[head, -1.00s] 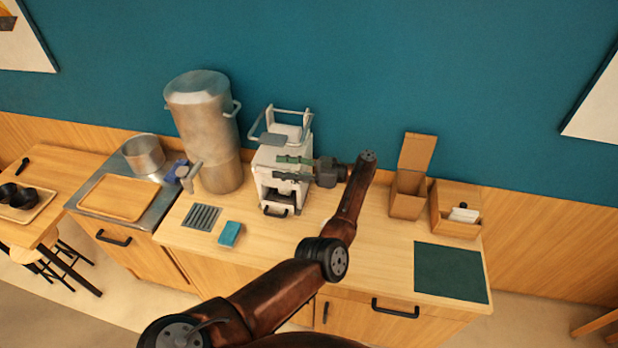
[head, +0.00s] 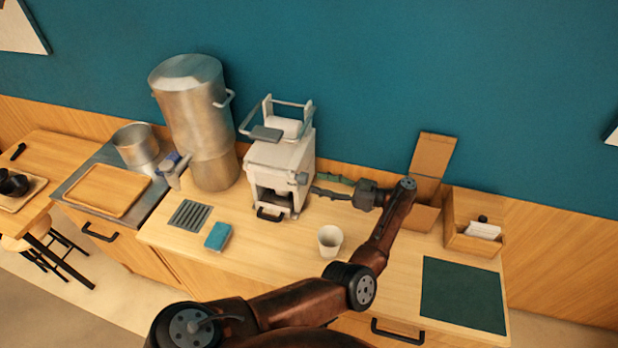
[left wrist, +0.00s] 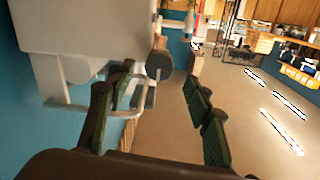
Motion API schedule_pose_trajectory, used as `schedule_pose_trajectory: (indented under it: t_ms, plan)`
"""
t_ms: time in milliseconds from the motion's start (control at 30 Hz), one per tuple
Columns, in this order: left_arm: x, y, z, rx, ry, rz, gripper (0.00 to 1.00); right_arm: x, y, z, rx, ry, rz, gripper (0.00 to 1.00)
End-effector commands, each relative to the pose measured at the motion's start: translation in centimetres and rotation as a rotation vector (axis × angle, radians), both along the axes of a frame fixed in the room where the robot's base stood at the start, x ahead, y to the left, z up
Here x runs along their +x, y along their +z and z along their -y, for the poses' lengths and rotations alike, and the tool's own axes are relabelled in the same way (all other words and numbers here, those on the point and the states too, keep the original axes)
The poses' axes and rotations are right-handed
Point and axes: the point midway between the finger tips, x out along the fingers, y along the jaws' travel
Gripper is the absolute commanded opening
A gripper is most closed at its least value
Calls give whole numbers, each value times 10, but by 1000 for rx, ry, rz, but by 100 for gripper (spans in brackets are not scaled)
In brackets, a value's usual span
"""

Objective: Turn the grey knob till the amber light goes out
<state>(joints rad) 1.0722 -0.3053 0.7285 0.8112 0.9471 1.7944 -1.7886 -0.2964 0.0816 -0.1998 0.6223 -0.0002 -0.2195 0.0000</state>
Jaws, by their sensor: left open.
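The white machine (head: 280,165) stands on the counter, with a dark opening low in its front. The grey knob (head: 302,178) is on its right side; in the left wrist view the round grey knob (left wrist: 159,64) shows beyond and between my fingers. My left gripper (head: 318,184) is open to the right of the machine, its fingers pointing at the knob; in the left wrist view the gripper (left wrist: 158,84) has nothing between its pads that I can see held. Contact with the knob cannot be told. I see no amber light. My right gripper is not in view.
A pale cup (head: 330,240) stands on the counter right of the machine. A steel urn (head: 200,120) is to the left. A blue sponge (head: 218,236) lies in front. An open cardboard box (head: 425,215) is behind my arm. A dark mat (head: 463,293) lies at right.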

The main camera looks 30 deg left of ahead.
Motion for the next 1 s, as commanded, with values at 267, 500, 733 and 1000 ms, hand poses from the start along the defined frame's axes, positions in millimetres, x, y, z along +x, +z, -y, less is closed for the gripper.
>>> schedule_pose_trajectory:
  t_ms: [267, 500, 733, 1000]
  plan:
    - [-10, 2, -42, -1, 4, -1, 47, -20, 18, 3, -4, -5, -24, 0]
    - [-11, 1, -51, 0, 0, -1, 47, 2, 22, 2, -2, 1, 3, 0]
    - [-10, 0, -51, 0, -1, -1, 44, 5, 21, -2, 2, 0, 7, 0]
    - [-10, 0, -50, -1, -2, -1, 26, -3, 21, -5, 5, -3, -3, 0]
